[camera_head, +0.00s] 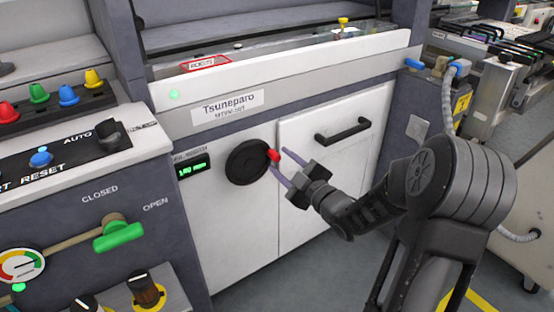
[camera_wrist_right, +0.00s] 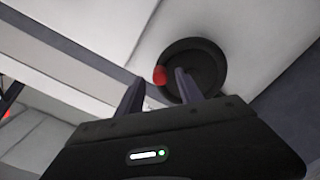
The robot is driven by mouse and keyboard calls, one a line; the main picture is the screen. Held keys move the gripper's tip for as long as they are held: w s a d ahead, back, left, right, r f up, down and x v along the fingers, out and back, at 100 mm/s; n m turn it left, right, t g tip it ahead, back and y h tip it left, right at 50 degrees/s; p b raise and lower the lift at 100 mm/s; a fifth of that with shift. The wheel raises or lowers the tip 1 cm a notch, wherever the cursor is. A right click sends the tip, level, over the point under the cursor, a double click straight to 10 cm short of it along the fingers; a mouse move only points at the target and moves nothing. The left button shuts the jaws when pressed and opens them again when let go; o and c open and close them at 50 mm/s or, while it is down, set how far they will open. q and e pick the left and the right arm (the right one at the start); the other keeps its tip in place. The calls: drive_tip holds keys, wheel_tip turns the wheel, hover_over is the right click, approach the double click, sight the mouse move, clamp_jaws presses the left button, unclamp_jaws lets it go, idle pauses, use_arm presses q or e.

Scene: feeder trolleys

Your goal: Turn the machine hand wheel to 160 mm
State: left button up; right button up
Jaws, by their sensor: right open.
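The black hand wheel (camera_head: 246,163) is on the white front of the machine, left of the cabinet door. Its red knob (camera_head: 273,156) is at the wheel's right edge. A small green-lit display (camera_head: 192,169) left of the wheel reads in mm, but its digits are too blurred to be sure of. My right gripper (camera_head: 278,161) is open at the knob. In the right wrist view the knob (camera_wrist_right: 160,75) shows between the two fingers, in front of the wheel (camera_wrist_right: 205,66); contact cannot be told. My left gripper is not in view.
A door with a black handle (camera_head: 343,131) is right of the wheel. A grey control cabinet with a green lever (camera_head: 118,236) and knobs stands at the left. A grey hose (camera_head: 449,100) hangs at the right. Grey floor shows below the door.

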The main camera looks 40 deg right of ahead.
drive_tip(key=shift+w, duration=1.45)
drive_tip(key=shift+c, duration=0.5)
clamp_jaws()
